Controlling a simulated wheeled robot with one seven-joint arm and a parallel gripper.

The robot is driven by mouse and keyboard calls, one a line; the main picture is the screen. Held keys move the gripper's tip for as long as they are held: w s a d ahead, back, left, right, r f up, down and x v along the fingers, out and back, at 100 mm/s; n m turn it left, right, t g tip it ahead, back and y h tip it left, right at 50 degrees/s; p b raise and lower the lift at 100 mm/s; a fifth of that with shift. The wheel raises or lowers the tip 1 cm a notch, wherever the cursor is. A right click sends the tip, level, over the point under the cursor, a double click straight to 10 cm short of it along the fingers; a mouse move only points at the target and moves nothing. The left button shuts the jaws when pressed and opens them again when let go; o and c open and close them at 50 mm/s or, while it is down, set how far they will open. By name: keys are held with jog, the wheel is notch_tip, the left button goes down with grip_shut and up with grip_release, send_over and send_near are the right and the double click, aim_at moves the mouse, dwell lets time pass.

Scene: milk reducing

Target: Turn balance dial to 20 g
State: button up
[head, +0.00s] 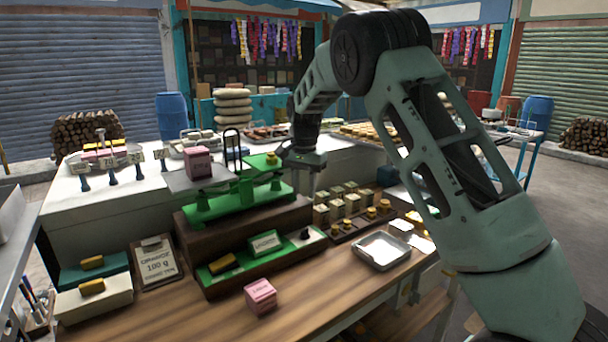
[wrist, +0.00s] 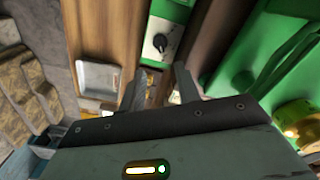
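The balance dial is a small black knob (head: 305,234) on a pale plate at the right end of the green panel at the foot of the balance. The knob (wrist: 160,43) shows in the wrist view, just beyond the fingertips; its setting is too small to read. The green balance (head: 240,205) stands on a dark wooden step, with a pink block (head: 198,162) on its left pan. My gripper (head: 312,185) hangs above and behind the dial, right of the balance. In the wrist view the two fingers (wrist: 158,82) are apart with nothing between them.
Another pink block (head: 260,295) sits on the wooden counter. A card reading 100 g (head: 156,262) leans at the left. A metal tray (head: 382,250) and rows of small blocks and brass weights (head: 350,205) lie right of the dial. The counter front is mostly clear.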

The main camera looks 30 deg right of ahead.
notch_tip(320, 180, up, 5)
jog(key=shift+r, duration=0.1)
dwell(0.6)
jog(key=s+a+f+n+y, duration=0.1)
jog(key=s+a+n, duration=0.4)
jog(key=s+a, duration=0.55)
jog(key=s+a+f+n+y, duration=0.1)
jog(key=s+a+n, duration=0.5)
jog(key=a, duration=0.8)
jog(key=s+a+f+n, duration=0.1)
jog(key=s+n, duration=0.2)
jog(key=s, duration=0.5)
jog(key=s+a+f+n+h, duration=0.1)
jog(key=s+f+n, duration=0.1)
jog(key=s, duration=0.5)
jog(key=s+a+f+n, duration=0.2)
jog(key=s+n, duration=0.1)
jog(key=s, duration=0.5)
jog(key=shift+s+f+n, duration=0.2)
jog(key=shift+s+n, duration=0.1)
